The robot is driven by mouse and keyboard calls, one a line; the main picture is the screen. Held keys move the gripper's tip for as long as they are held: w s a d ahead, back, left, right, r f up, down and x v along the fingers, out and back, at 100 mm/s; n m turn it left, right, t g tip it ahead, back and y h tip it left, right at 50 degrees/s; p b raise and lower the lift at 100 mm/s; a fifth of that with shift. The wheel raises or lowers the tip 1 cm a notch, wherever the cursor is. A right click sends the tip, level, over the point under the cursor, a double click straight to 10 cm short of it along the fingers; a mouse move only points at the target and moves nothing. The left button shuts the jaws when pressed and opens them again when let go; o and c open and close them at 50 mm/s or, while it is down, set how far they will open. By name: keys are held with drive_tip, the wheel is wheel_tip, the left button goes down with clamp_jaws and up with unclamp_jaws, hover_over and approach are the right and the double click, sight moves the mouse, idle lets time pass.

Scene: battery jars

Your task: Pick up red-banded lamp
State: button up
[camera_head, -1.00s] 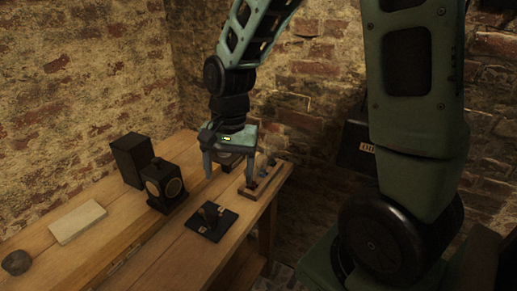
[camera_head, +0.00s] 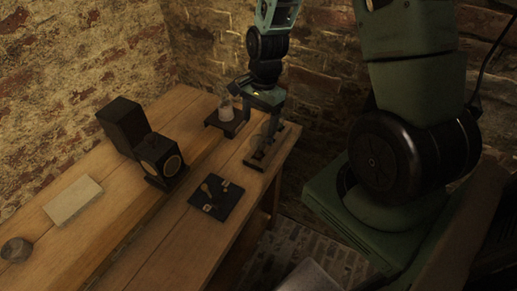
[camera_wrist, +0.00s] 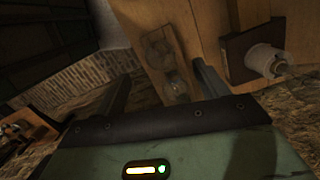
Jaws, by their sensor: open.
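A small wooden rack (camera_head: 272,148) lies at the right end of the bench, with dim, glassy round pieces in it. In the wrist view the rack (camera_wrist: 183,57) holds a clear rounded piece (camera_wrist: 177,86) and another round shape (camera_wrist: 157,46). I cannot make out a red band on either, so I cannot tell which is the red-banded lamp. My gripper (camera_head: 262,122) is above the rack, pointing down. In the wrist view my gripper (camera_wrist: 162,85) has its fingers wide apart with nothing held, and the clear piece shows between them, nearer the right finger.
A whitish jar (camera_head: 226,110) stands on a dark base (camera_head: 226,125) just left of my gripper. A black mat (camera_head: 216,200) with small parts lies in front. A black box with a round face (camera_head: 162,157), another box (camera_head: 123,124) and a pale slab (camera_head: 73,199) stand farther left.

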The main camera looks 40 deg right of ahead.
sight(258, 141)
drive_tip(key=shift+s+a+f+p, duration=0.1)
drive_tip(key=shift+f+p, duration=0.2)
drive_tip(key=shift+f, duration=1.05)
drive_tip(key=shift+w+a+f+p, duration=0.15)
drive_tip(key=shift+f+p, duration=0.1)
drive_tip(key=shift+f, duration=1.1)
drive_tip(key=shift+s+a+f+p, duration=0.15)
drive_tip(key=shift+f+p, duration=0.15)
drive_tip(key=shift+f, duration=1.05)
drive_tip(key=c, duration=1.2)
